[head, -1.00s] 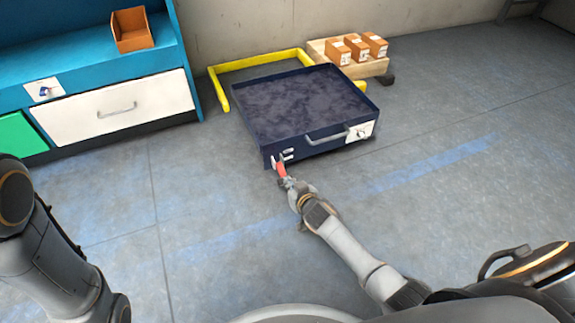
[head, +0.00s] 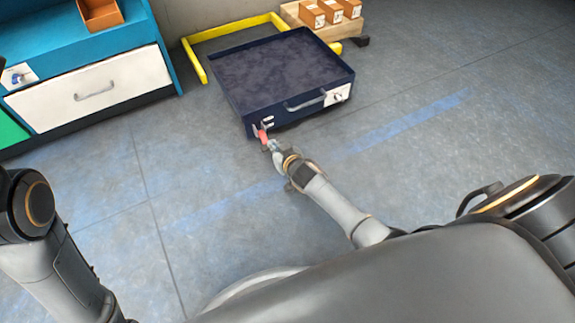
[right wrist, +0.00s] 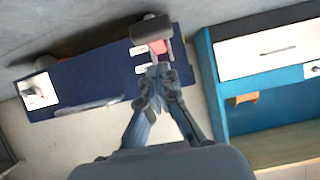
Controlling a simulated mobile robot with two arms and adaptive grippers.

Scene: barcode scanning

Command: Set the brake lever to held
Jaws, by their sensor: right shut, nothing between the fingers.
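The dark blue cart (head: 290,120) stands on the floor in the head view. The red brake lever (head: 263,136) is at its front left corner, beside small white marks. In the right wrist view the red lever (right wrist: 158,47) shows in front of the cart's blue side (right wrist: 90,85), with a dark grey block at its upper end. My right gripper (head: 270,146) is shut and empty, right at the lever's lower end. It also shows in the right wrist view (right wrist: 157,75); whether the fingertips touch the lever I cannot tell. My left gripper is out of view.
A yellow floor frame (head: 202,68) surrounds the cart's back left. A wooden pallet (head: 292,14) with small orange boxes stands behind it. A teal bench (head: 160,45) with a white drawer (head: 100,88) is at the left. The floor before the cart is clear.

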